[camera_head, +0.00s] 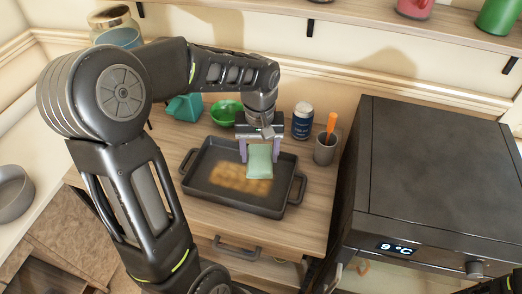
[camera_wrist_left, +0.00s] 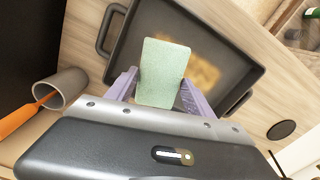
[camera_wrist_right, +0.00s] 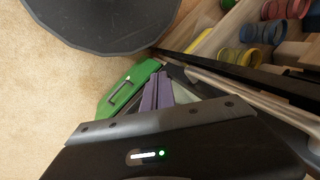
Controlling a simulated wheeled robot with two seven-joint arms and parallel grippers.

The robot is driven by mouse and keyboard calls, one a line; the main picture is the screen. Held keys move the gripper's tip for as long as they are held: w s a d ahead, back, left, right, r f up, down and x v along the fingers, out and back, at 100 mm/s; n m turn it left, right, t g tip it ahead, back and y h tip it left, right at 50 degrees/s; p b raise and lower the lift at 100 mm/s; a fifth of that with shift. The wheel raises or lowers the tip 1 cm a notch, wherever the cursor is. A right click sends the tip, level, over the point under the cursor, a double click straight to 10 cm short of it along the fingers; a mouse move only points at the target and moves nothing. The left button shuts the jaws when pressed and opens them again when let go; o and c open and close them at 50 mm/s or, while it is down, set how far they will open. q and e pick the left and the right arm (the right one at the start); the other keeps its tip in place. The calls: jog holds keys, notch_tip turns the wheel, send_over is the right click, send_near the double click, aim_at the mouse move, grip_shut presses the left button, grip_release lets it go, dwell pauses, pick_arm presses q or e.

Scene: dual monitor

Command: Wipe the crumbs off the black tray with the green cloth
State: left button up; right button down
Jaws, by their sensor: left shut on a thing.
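The black tray (camera_head: 212,160) lies on the wooden counter, with a handle at each end. A tan patch of crumbs (camera_head: 228,182) covers its middle; it also shows in the left wrist view (camera_wrist_left: 203,68). My left gripper (camera_head: 259,154) is over the tray's right part, shut on the pale green cloth (camera_head: 259,166). In the left wrist view the cloth (camera_wrist_left: 163,72) sits between the two purple fingers and hides some of the crumbs. I cannot tell whether it touches the tray. My right gripper (camera_wrist_right: 157,88) is low, away from the tray, its fingers together and empty.
A grey cup with an orange-handled tool (camera_head: 325,150) and a dark blue jar (camera_head: 302,122) stand right of the tray. A green bowl (camera_head: 226,111) is behind it. A black oven (camera_head: 440,160) fills the right. A green box (camera_wrist_right: 122,92) is near my right gripper.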

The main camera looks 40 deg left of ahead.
aim_at(236, 174)
pick_arm(q)
jog(key=shift+f+b, duration=2.2)
jog(key=shift+f, duration=0.75)
jog(key=shift+f+b, duration=0.8)
jog(key=shift+f, duration=0.25)
jog(key=shift+a, duration=0.1)
jog(key=shift+s+a+r, duration=0.1)
jog(key=shift+s+a, duration=0.15)
jog(key=shift+a, duration=0.4)
jog(key=shift+s+a, duration=0.2)
jog(key=shift+a, duration=0.45)
jog(key=shift+s+a, duration=0.1)
jog(key=shift+a, duration=0.15)
jog(key=shift+a, duration=0.1)
jog(key=shift+s+a+f, duration=0.1)
jog(key=shift+s+a, duration=0.2)
jog(key=shift+a, duration=0.45)
jog(key=shift+s+a+f, duration=0.1)
jog(key=shift+s+a, duration=0.15)
jog(key=shift+a, duration=0.5)
jog(key=shift+a+p, duration=0.1)
jog(key=shift+p, duration=0.2)
